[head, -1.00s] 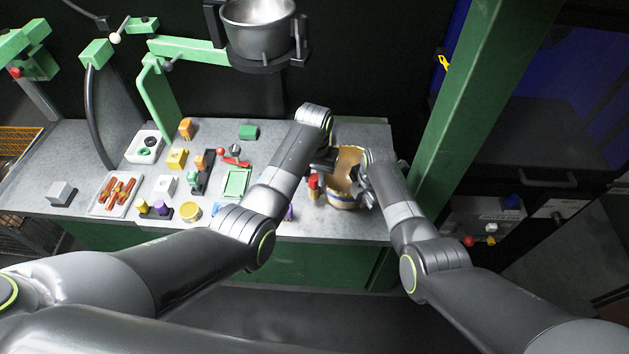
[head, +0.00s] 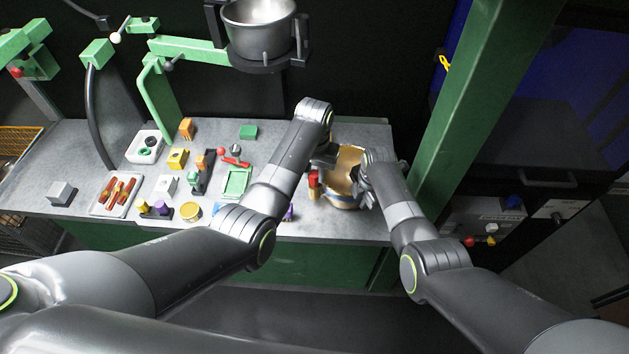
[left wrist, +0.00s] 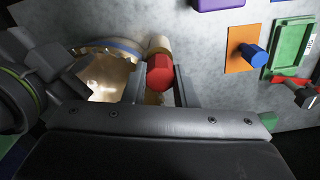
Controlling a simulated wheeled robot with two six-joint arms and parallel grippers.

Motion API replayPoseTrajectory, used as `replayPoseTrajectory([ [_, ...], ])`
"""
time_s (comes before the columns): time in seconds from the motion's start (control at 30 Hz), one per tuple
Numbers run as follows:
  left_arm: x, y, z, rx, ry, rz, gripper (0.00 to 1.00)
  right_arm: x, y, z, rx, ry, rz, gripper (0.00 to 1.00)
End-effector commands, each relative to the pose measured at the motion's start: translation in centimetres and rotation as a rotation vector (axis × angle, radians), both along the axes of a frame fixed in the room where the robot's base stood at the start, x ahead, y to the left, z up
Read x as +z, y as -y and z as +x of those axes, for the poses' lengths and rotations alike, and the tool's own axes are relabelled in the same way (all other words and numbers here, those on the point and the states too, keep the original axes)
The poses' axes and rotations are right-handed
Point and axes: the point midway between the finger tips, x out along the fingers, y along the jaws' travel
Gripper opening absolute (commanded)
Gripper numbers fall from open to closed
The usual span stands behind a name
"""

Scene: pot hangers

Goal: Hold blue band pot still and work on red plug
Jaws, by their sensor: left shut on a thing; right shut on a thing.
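The blue band pot (head: 348,163) is a tan, open vessel at the right end of the workbench, with a blue band low on its side. It also shows in the left wrist view (left wrist: 110,78). The red plug (head: 313,180) is at the pot's left side; in the left wrist view the red plug (left wrist: 159,72) sits between my left fingers, at the end of a tan spout. My left gripper (left wrist: 160,90) is shut on the plug. My right gripper (head: 364,182) is shut on the pot's right side and hides part of it.
A metal pan (head: 258,30) hangs in a holder above the bench. Left of my left arm are a green tray (head: 236,183), a white tray with red-brown pieces (head: 117,193) and several small blocks. A green post (head: 465,130) stands close right of the pot.

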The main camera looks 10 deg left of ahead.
Motion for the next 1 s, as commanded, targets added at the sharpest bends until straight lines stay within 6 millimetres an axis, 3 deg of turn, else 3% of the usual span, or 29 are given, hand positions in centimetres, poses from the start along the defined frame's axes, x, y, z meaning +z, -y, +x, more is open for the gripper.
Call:
replayPoseTrajectory([
  [1.0, 4.0, 0.0, 0.0, -0.001, 0.001, -0.001, 0.00, -0.1, 0.1, -0.1, -0.001, -0.003, -0.003, 0.00],
])
